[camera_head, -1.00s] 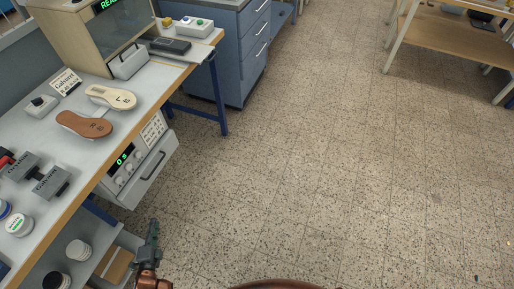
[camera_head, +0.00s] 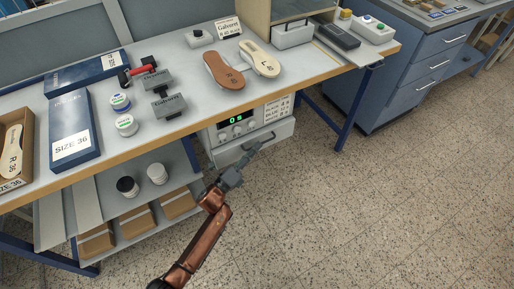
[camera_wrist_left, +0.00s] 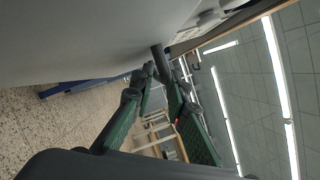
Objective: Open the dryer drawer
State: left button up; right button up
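The dryer (camera_head: 238,124) is a pale box with a lit green display and knobs, mounted under the workbench's front edge. Its drawer (camera_head: 274,134) is the light grey front below the panel and looks closed. My left gripper (camera_head: 252,152) is at the drawer's dark handle, partly covering it. In the left wrist view the green-padded fingers of my left gripper (camera_wrist_left: 160,75) converge on either side of the dark handle bar (camera_wrist_left: 159,58), with the pale drawer face (camera_wrist_left: 70,40) close by. Whether they press on the bar is unclear. My right gripper is out of view.
The workbench (camera_head: 190,122) carries two shoe insoles (camera_head: 224,70), blue boxes (camera_head: 72,125) and stamping tools. A lower shelf (camera_head: 150,205) holds jars and cartons. A blue cabinet (camera_head: 400,80) stands at right. The floor (camera_head: 370,220) before the drawer is clear.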

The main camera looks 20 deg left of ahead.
pick_arm(q)
jog(key=shift+w+d+r, duration=0.1)
jog(key=shift+w, duration=0.15)
jog(key=shift+c, duration=0.5)
grip_shut()
